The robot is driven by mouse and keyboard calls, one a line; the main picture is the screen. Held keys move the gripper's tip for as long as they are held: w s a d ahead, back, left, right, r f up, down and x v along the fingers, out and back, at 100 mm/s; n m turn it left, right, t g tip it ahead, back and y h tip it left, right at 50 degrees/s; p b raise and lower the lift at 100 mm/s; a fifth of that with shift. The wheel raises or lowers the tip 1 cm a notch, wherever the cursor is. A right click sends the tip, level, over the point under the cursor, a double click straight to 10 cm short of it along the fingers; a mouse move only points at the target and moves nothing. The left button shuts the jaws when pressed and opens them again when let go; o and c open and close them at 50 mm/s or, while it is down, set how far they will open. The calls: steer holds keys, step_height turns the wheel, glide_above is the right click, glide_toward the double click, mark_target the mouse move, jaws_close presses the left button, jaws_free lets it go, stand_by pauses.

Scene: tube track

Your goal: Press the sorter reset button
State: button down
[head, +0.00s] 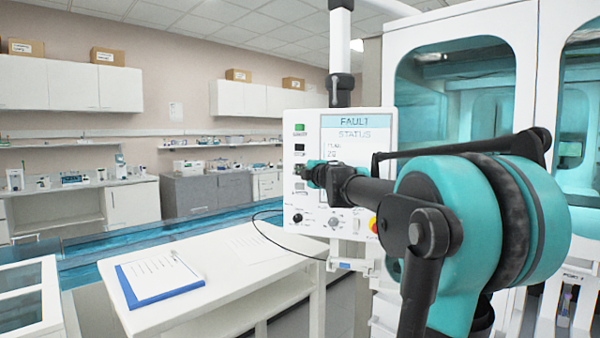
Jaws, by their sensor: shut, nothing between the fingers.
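A white control panel (360,175) hangs on a post, with a screen (358,127) reading what looks like "FAULT STATUS". Its left column has a green button (299,128) at the top and a black button (299,147) below it. Lower down are a black knob (297,218), a grey knob (334,222) and a red emergency stop (373,225) with yellow. My gripper (294,174) is shut and empty, in front of the left column below the black button. It hides that part of the panel. I cannot tell which button is the reset, or whether the gripper touches the panel.
A white table (215,290) stands in front of the panel, with a blue clipboard (160,275) and a paper sheet on it. A black cable (262,236) loops from the panel. A glass-fronted cabinet (535,60) stands behind my arm at right. Benches line the back wall.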

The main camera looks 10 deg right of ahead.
steer(key=shift+w+d, duration=0.35)
steer(key=shift+w, duration=0.25)
